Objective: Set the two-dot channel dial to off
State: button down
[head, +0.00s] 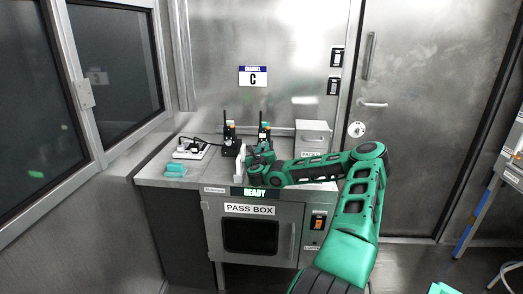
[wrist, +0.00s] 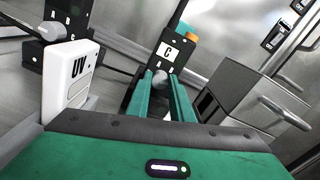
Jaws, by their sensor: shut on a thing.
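Two black radio-like units with antennas stand side by side on the counter, the left one (head: 229,147) and the right one (head: 264,134). The dot marks and the dial's setting cannot be made out. In the head view my arm hides the lower part of the right unit.
A white UV box (wrist: 75,82) stands left of my fingers. A grey metal box (head: 312,138) is close on the right. A teal block (head: 175,170) and a white device (head: 190,149) lie at the counter's left.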

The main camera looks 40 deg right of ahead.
jog(key=n, duration=0.5)
jog(key=shift+n, duration=0.4)
dwell(0.3)
jog(key=c, duration=1.6)
grip_release()
jog(key=shift+o, duration=0.2)
jog(key=shift+f, duration=0.1)
